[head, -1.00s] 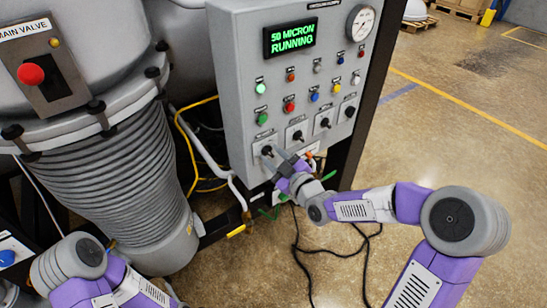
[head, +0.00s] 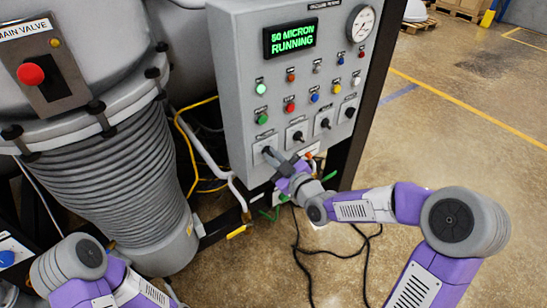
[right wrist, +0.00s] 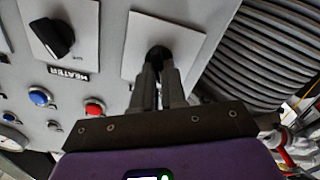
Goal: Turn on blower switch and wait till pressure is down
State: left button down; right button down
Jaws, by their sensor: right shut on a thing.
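The grey control panel (head: 232,60) stands in the middle of the head view, with a row of black rotary switches along its lower part. My right gripper (head: 268,153) is at the leftmost switch plate (head: 259,146). In the right wrist view its fingers (right wrist: 158,62) are shut on the black knob (right wrist: 158,50) of that switch. The fingers hide most of the knob, and its label cannot be read. The neighbouring switch (right wrist: 52,38) is labelled HEATER. The green display (head: 290,38) reads "50 MICRON RUNNING". My left gripper is out of view.
A round gauge (head: 361,22) sits at the panel's upper right. Coloured buttons and lamps lie above the switches. A ribbed grey bellows (head: 115,185) and a plate with a red knob (head: 31,74) are at left. Black cables (head: 330,250) lie on the floor below.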

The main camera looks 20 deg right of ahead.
jog(key=m, duration=0.5)
jog(key=shift+d+m+b, duration=0.15)
jog(key=shift+m+b, duration=0.15)
jog(key=m, duration=0.5)
jog(key=shift+d+m, duration=0.1)
jog(key=shift+m, duration=0.2)
jog(key=shift+p, duration=0.3)
jog(key=c, duration=1.2)
grip_release()
jog(key=p+v, duration=0.1)
jog(key=v, duration=0.6)
jog(key=shift+s+d, duration=0.1)
jog(key=shift+s, duration=0.1)
